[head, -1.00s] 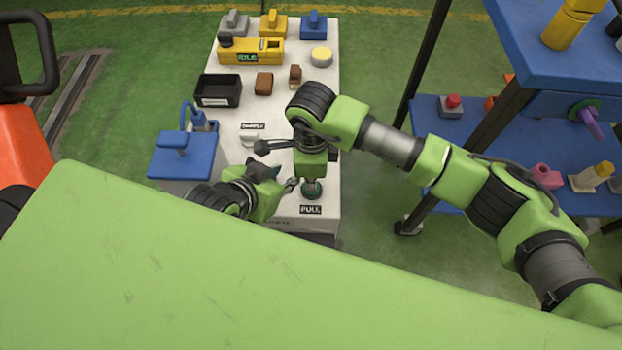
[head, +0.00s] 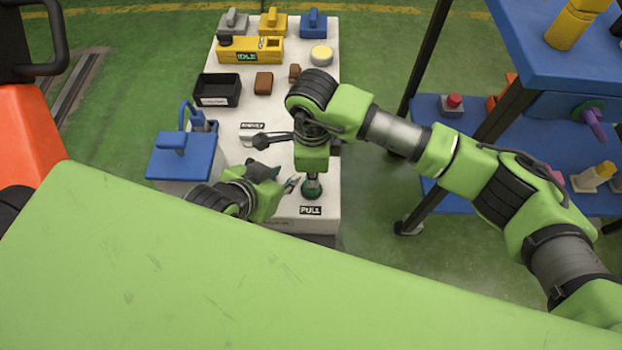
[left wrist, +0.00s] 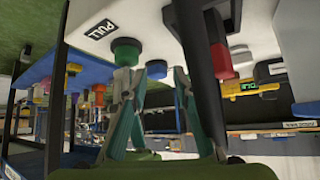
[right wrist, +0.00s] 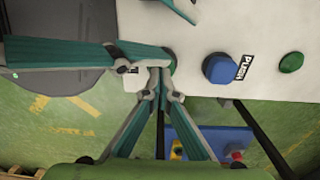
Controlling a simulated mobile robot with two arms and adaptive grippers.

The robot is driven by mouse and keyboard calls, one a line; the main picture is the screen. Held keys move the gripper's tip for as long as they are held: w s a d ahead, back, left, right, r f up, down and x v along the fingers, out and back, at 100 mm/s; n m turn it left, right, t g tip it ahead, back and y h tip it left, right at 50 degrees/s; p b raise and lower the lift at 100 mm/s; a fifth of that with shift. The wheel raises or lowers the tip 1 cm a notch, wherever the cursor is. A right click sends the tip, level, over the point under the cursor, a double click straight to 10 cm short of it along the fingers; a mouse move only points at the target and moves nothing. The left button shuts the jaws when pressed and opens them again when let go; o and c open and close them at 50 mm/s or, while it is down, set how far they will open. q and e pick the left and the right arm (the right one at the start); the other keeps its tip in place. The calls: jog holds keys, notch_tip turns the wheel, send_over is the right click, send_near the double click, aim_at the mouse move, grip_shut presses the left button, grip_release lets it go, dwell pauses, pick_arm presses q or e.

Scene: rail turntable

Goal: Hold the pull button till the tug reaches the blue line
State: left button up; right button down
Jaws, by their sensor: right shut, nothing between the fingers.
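The green pull button (head: 312,190) sits near the front end of the white table, behind the "PULL" label (head: 311,210). My left gripper (head: 279,180) is open and empty, just left of the button. The left wrist view shows its fingers apart (left wrist: 158,82). I cannot make out the tug or a blue line.
A black-knobbed lever (head: 262,142) stands left of my right gripper. A blue box-like body (head: 180,166), a black bin (head: 217,91) and a yellow unit reading "IDLE" (head: 250,50) are nearby. A blue shelf (head: 470,125) stands right. An orange machine (head: 25,150) is left.

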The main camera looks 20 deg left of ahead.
notch_tip(320, 180, up, 10)
jog(key=shift+a, duration=0.15)
pick_arm(q)
jog(key=shift+s, duration=0.1)
pick_arm(e)
jog(key=shift+s+f, duration=0.1)
jog(key=shift+f, duration=0.05)
dwell(0.9)
